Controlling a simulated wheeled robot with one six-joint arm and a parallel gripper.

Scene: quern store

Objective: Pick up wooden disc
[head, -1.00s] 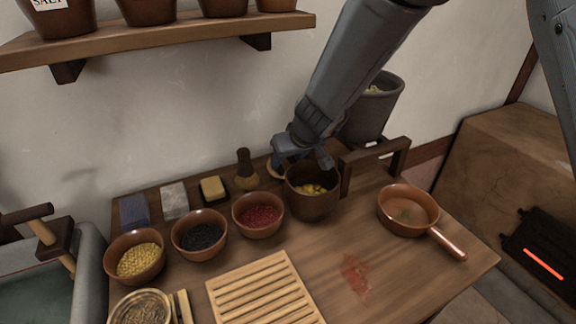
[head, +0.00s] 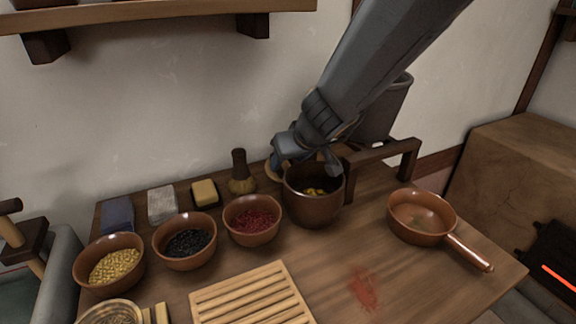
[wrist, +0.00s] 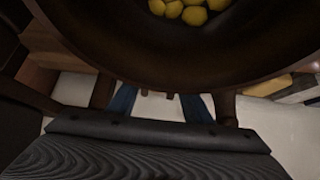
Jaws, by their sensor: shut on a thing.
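The wooden disc (head: 271,171) shows only as a small tan edge behind the brown pot (head: 315,212), at the back of the table. My gripper (head: 305,164) reaches down there and is shut on it. Most of the disc and the contact at the fingertips are hidden. In the wrist view my two blue fingers (wrist: 158,106) pass behind the rim of the dark pot (wrist: 160,68), which holds yellow pieces.
Bowls of red (head: 252,220), black (head: 186,241) and yellow (head: 109,262) goods stand left of the pot. A small dark-necked brush (head: 241,175) is close left of my gripper. A wooden stand (head: 384,157) and a copper pan (head: 424,220) are to the right.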

